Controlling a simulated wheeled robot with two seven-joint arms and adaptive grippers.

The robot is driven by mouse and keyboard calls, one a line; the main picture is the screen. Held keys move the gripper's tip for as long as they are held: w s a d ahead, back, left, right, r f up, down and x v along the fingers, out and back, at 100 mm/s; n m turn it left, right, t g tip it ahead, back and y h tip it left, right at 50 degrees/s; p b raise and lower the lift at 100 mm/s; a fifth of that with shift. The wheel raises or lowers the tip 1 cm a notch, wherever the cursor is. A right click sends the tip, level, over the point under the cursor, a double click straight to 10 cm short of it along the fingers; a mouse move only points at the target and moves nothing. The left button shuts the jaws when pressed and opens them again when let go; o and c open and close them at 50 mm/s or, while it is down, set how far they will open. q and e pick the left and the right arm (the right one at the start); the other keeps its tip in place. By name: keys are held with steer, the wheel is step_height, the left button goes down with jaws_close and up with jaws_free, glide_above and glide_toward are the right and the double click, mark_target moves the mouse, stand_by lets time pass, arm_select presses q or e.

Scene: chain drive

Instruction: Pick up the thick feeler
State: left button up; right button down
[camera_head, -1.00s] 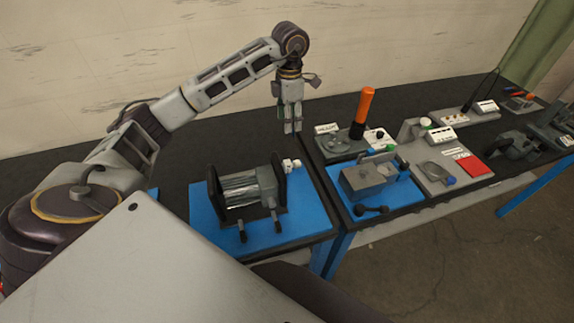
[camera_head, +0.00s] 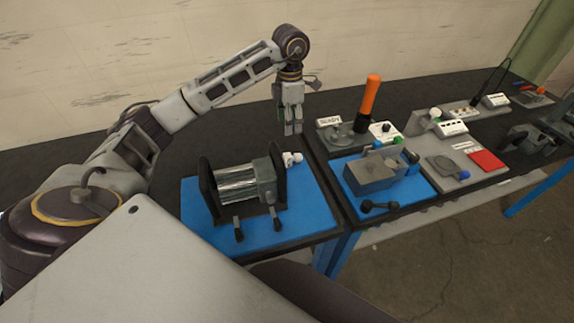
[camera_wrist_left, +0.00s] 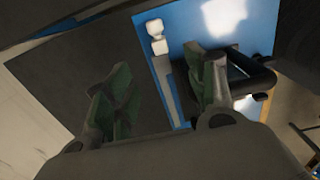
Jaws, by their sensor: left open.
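I cannot single out the thick feeler with certainty. Two small white blocks (camera_head: 292,158) sit side by side at the back right of the blue mat (camera_head: 312,212), beside a roller fixture (camera_head: 240,185). The white blocks also show at the top of the left wrist view (camera_wrist_left: 157,36), with a narrow grey strip beside them. My left gripper (camera_head: 293,131) points down, empty, behind and above the white blocks. In the left wrist view its green-padded fingers (camera_wrist_left: 160,85) are spread apart. My right gripper is out of view.
To the right stand an orange-handled lever (camera_head: 370,100), a grey block on a second blue mat (camera_head: 420,197), and a red pad (camera_head: 486,160). Two black-handled levers (camera_head: 256,226) stick out in front of the roller fixture. The dark bench behind the left mat is clear.

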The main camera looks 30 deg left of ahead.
arm_select(q)
steer(key=shift+f+b, duration=0.4)
steer(key=shift+f, duration=0.25)
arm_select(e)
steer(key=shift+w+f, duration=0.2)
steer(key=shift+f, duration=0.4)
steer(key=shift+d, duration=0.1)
arm_select(q)
glide_above(289, 155)
step_height(289, 155, down, 8)
steer(key=shift+r+p, duration=0.25)
steer(key=shift+p, duration=0.15)
steer(key=shift+f, duration=0.5)
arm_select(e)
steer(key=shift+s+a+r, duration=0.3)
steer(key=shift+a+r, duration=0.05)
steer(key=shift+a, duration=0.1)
arm_select(q)
steer(key=shift+a+f, duration=0.1)
steer(key=shift+f, duration=0.1)
